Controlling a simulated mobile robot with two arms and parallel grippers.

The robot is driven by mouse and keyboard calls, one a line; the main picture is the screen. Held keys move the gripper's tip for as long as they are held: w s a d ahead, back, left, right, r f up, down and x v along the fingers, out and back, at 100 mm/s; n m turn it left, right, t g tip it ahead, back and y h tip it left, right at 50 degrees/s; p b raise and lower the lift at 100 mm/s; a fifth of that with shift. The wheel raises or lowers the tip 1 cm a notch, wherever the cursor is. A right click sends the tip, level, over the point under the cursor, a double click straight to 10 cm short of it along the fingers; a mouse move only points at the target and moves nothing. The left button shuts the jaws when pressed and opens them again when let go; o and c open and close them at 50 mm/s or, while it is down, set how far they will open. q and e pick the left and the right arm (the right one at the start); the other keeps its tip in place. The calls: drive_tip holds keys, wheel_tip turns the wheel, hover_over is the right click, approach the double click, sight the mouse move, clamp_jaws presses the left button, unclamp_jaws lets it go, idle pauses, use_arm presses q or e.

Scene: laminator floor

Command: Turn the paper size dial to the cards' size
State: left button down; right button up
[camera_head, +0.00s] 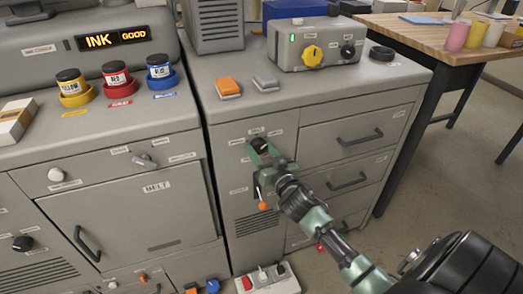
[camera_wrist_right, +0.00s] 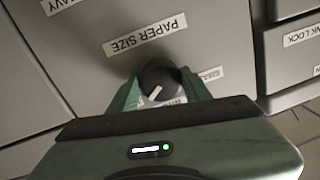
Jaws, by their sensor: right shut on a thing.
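The paper size dial is a dark round knob (camera_wrist_right: 160,76) on the grey cabinet front, below a white PAPER SIZE label (camera_wrist_right: 146,35) in the right wrist view. A white pointer line shows on the knob, slanting toward lower left in that view. My right gripper (camera_wrist_right: 162,88) is shut on the knob, a green finger on either side. In the head view the right gripper (camera_head: 262,152) reaches the cabinet front, and the dial (camera_head: 257,143) shows only in part. Small labels sit around the dial, partly hidden or too small to read. My left gripper is out of view.
Beside the dial are drawers with dark handles (camera_head: 359,137). An orange-tipped lever (camera_head: 262,205) hangs just below the gripper. A power strip (camera_head: 267,279) lies on the floor.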

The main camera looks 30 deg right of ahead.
drive_tip(key=shift+r+n+p, duration=0.15)
drive_tip(key=shift+n+p, duration=0.45)
drive_tip(key=shift+n, duration=0.5)
drive_tip(key=n+p, duration=0.1)
drive_tip(key=n, duration=0.2)
drive_tip(key=shift+g, duration=0.3)
drive_tip(key=n, duration=0.2)
drive_tip(key=n+p, duration=0.1)
drive_tip(key=n, duration=0.2)
drive_tip(key=shift+g+h, duration=0.3)
drive_tip(key=o, duration=1.4)
drive_tip(key=shift+c, duration=0.2)
drive_tip(key=shift+s, duration=0.1)
drive_tip(key=v, duration=0.7)
drive_tip(key=shift+s+b, duration=0.3)
drive_tip(key=shift+s, duration=0.1)
